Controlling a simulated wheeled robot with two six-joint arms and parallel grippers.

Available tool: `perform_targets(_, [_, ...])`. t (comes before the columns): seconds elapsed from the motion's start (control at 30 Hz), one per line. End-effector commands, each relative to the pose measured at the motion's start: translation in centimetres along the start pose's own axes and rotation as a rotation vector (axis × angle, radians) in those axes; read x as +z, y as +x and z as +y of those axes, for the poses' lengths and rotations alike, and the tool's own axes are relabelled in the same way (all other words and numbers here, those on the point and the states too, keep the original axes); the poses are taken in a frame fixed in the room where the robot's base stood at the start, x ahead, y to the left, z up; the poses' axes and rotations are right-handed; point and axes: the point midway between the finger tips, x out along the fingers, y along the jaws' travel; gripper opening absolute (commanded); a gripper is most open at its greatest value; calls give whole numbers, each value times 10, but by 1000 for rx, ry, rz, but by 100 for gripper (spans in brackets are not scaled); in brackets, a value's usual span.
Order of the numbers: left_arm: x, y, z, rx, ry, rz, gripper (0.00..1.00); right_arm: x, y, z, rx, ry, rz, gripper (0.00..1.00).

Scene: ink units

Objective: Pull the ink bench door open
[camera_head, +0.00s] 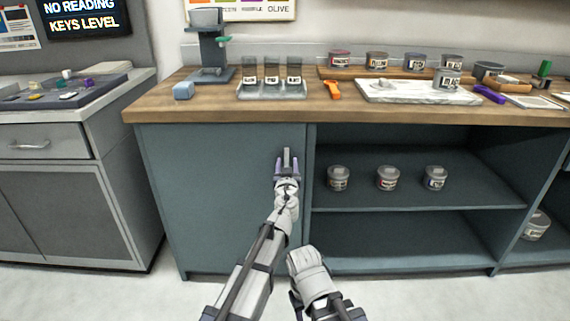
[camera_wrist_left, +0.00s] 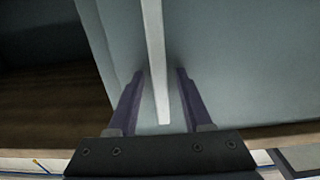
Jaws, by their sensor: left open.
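The ink bench door (camera_head: 215,200) is the flat blue-grey panel at the left of the bench front. It looks shut in the head view. Its handle (camera_head: 287,158) is an upright pale bar near the door's right edge. My left gripper (camera_head: 287,172) is at the handle, with its dark purple fingers apart. In the left wrist view, the handle (camera_wrist_left: 155,60) runs between the two open fingers of my left gripper (camera_wrist_left: 160,78), with a gap on each side. Of my right arm only a link shows; its gripper is not seen.
Right of the door is an open shelf (camera_head: 415,205) with several ink tins. The wooden bench top (camera_head: 340,112) holds a tray of jars (camera_head: 272,90), an orange tool (camera_head: 333,90) and a marble slab (camera_head: 415,95). A grey cabinet (camera_head: 60,205) stands at left. Floor in front is clear.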

Motion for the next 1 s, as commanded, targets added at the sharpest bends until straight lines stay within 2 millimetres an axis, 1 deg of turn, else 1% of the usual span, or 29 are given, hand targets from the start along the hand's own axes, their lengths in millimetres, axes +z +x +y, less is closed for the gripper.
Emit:
perform_targets(0.2, [0,0,0,0,0,0,49,0,0,0,0,0,0,50])
perform_targets(0.63, [0,0,0,-1,0,0,0,0,0,0,0,0,0,50])
perform_targets(1.0, [0,0,0,-1,0,0,0,0,0,0,0,0,0,50])
